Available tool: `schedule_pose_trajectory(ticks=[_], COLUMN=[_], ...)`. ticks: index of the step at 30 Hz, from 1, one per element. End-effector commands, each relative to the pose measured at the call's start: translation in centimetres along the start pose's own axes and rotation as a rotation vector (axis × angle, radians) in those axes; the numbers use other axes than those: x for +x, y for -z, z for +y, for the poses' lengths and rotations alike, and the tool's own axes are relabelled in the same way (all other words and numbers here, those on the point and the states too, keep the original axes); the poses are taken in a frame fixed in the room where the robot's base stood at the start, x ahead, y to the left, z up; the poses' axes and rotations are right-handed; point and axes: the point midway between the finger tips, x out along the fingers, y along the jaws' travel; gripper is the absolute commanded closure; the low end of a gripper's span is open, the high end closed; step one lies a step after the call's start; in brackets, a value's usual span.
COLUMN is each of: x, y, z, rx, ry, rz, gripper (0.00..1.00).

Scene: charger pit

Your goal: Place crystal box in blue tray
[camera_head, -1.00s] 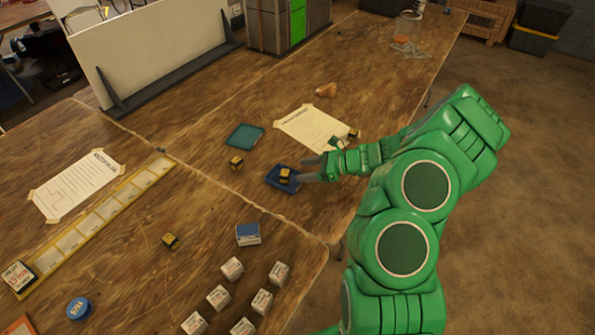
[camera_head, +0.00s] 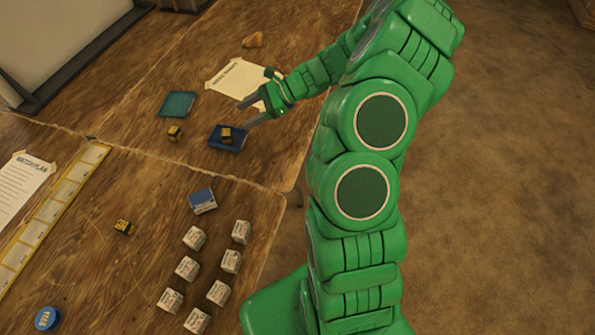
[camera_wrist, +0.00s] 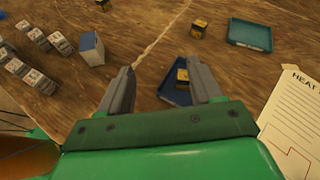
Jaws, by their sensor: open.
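The blue tray (camera_head: 214,141) lies on the wooden table, with a small black-and-yellow box (camera_head: 226,135) inside it. Labels are too small to tell which box is the crystal box. My gripper (camera_head: 249,113) is open and empty beside the tray's right side. In the wrist view, the box (camera_wrist: 183,77) and blue tray (camera_wrist: 168,92) show between the open fingers (camera_wrist: 160,74), nearer the right finger, which hides part of the tray. The box is apart from the fingers.
A teal tray (camera_head: 177,103) and another black-and-yellow box (camera_head: 175,132) lie left of the blue tray. A third such box (camera_head: 124,228), a blue-and-white box (camera_head: 202,200) and several white boxes (camera_head: 194,238) stand nearer. A paper sheet (camera_head: 236,80) lies behind.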

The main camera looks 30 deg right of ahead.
Motion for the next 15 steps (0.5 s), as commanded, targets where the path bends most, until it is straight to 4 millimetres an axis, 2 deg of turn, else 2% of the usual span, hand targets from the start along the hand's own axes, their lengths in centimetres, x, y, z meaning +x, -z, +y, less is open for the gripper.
schedule_pose_trajectory(ticks=[1, 6, 15], x=[0.4, 1.3, 2.0], y=[-1.8, -6.5, -13.2], z=[0.6, 2.8, 8.0], rx=[-0.049, -0.202, -0.454], ry=[-0.033, -0.133, -0.313], rz=[0.006, 0.029, 0.078], gripper=[0.35, 0.35, 0.35])
